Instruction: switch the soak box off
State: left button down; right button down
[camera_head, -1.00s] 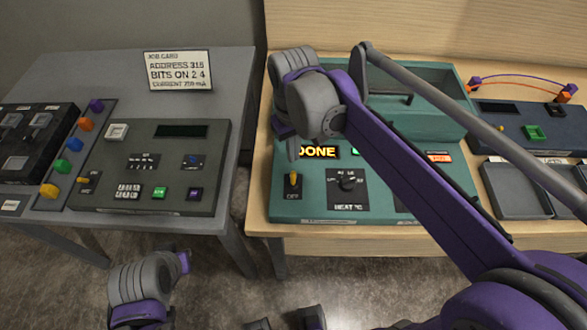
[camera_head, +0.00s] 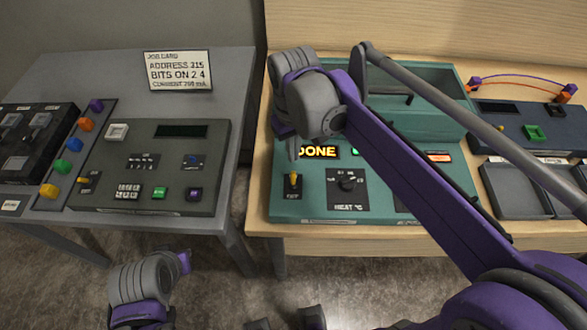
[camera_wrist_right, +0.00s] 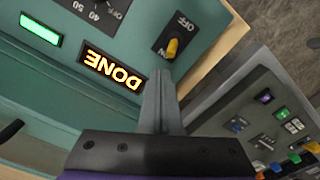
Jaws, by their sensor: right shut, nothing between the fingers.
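The soak box (camera_head: 320,211) is a teal console on the wooden table, with a lit DONE display (camera_head: 318,152) and a heat dial (camera_head: 347,182). Its yellow-tipped toggle switch (camera_head: 293,181) sits on a black plate at the front left, marked OFF; it also shows in the right wrist view (camera_wrist_right: 172,48). My right gripper (camera_head: 293,152) is shut and empty, pointing down just behind the toggle. In the right wrist view its fingers (camera_wrist_right: 159,80) end close to the switch plate; I cannot tell whether they touch the toggle. My left gripper (camera_head: 184,262) is at the lower left, its fingers unclear.
A grey console (camera_head: 150,170) stands on the left table, with a job card (camera_head: 179,70) behind it. A gap separates the tables. Grey trays (camera_head: 513,190) and a dark blue unit (camera_head: 525,125) stand at the right. My right arm crosses over the soak box.

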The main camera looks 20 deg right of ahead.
aim_at(293, 172)
pick_arm(q)
jog(key=shift+f, duration=0.1)
pick_arm(e)
jog(key=shift+f, duration=0.1)
